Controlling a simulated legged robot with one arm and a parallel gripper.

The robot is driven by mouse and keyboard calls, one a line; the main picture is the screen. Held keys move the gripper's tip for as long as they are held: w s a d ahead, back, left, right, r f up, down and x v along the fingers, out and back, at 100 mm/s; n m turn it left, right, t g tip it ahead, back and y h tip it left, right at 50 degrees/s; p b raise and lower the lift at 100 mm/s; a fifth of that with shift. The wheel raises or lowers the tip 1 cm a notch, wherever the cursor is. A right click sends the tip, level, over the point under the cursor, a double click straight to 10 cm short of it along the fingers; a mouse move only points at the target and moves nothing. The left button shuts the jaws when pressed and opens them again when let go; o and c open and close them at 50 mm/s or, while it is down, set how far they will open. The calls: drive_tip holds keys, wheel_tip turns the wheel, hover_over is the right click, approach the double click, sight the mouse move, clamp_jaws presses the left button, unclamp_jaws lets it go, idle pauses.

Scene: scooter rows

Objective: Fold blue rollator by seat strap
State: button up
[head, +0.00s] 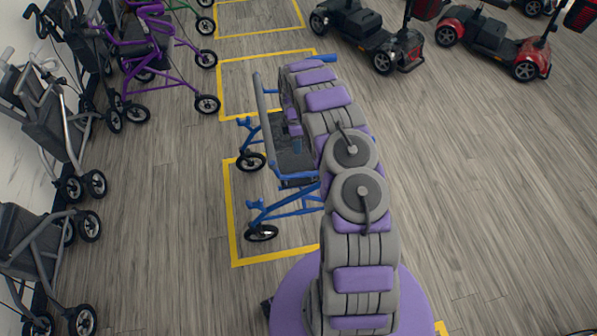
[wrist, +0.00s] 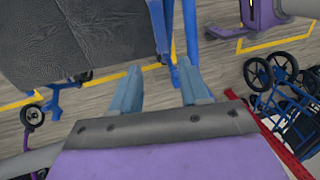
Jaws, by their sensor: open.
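The blue rollator (head: 285,205) stands in a yellow-outlined bay in the head view, partly hidden behind my arm. Its dark grey seat (head: 290,160) is level and spread, so the frame looks unfolded. In the wrist view the seat (wrist: 75,35) fills the upper left, close to my gripper (wrist: 160,88). My gripper's two blue-grey fingers are apart with no object held between them. Blue frame tubes (wrist: 160,28) run down just beyond the fingertips. In the head view my gripper is hidden by my arm. I cannot make out the seat strap.
Grey rollators (head: 60,140) line the left wall, and a purple rollator (head: 165,60) stands behind them. Mobility scooters (head: 370,35) are at the top right. The floor to the right is clear. A red strip (wrist: 280,145) crosses the wrist view's lower right, beside blue frames with black wheels (wrist: 270,70).

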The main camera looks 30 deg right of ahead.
drive_tip(key=b, duration=0.2)
hover_over(299, 174)
drive_tip(key=w+d, duration=0.1)
drive_tip(key=w, duration=0.1)
wheel_tip(299, 174, down, 10)
drive_tip(key=f, duration=0.1)
drive_tip(key=s+f, duration=0.1)
drive_tip(key=f, duration=0.1)
drive_tip(key=a+f+b, duration=0.1)
drive_tip(key=f, duration=0.1)
drive_tip(key=shift+s+a+f, duration=0.1)
drive_tip(key=shift+s+f, duration=0.1)
drive_tip(key=shift+f, duration=0.05)
drive_tip(key=shift+d+f, duration=0.1)
drive_tip(key=shift+d, duration=0.4)
drive_tip(key=shift+c, duration=0.4)
drive_tip(key=shift+a, duration=0.35)
drive_tip(key=c, duration=0.6)
clamp_jaws()
drive_tip(key=shift+d, duration=0.1)
